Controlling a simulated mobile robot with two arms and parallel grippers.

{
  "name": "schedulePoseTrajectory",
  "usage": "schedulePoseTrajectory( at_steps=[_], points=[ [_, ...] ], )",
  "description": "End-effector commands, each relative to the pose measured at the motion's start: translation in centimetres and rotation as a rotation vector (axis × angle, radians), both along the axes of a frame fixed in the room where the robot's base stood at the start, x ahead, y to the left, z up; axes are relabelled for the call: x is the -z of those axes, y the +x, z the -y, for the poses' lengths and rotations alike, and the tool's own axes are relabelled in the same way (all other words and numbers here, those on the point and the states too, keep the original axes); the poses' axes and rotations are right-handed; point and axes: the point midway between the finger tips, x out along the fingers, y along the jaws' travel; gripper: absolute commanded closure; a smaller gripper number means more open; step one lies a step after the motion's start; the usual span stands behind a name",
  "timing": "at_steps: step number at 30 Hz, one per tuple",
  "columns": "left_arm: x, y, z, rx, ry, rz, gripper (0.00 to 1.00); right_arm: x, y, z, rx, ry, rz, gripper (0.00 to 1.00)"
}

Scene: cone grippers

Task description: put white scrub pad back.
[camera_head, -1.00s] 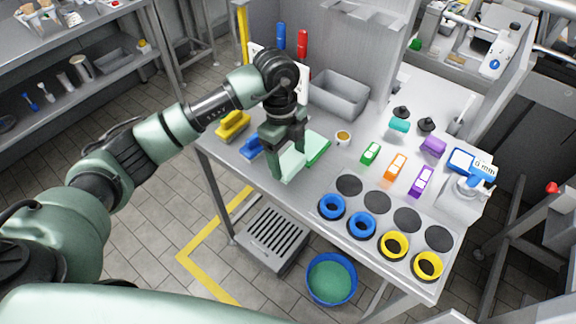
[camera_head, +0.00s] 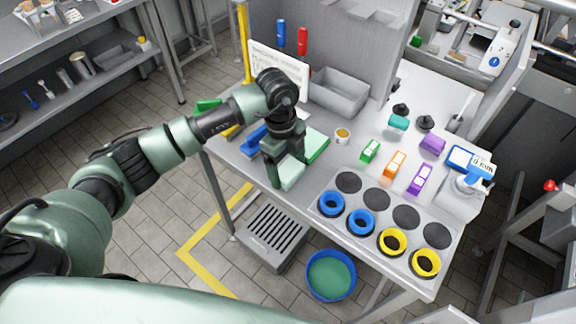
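The white scrub pad (camera_head: 291,176) is a pale, slightly greenish block near the front left edge of the steel table (camera_head: 330,175). My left gripper (camera_head: 285,172) points down there, with one dark green finger along the pad's left side and the other behind it. It looks shut on the pad, though the far contact is partly hidden. I cannot tell whether the pad touches the table. A green scrub pad (camera_head: 317,147) lies just behind to the right, and a blue item (camera_head: 252,142) to the left. My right gripper is not in view.
A grey bin (camera_head: 339,92) stands behind, with a white sign board (camera_head: 275,70) at the back left. A small cup (camera_head: 342,135) and green, orange and purple boxes (camera_head: 395,164) stand to the right. Blue and yellow rings (camera_head: 361,222) line the front edge.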

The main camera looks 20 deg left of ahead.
Motion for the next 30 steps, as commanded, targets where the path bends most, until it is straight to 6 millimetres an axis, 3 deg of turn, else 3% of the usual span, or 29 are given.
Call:
schedulePoseTrajectory(
  at_steps=[8, 21, 30],
  points=[
    [-1.8, 0.2, -0.2, -0.002, -0.001, 0.005, 0.19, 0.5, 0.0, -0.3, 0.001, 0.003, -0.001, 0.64],
    [-10.5, 0.6, -1.2, -0.001, -0.002, 0.005, 0.19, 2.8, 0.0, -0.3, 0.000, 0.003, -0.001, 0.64],
    [-12.2, 0.5, -1.4, -0.001, -0.001, 0.000, 0.19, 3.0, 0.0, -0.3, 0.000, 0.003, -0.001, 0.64]
  ],
)
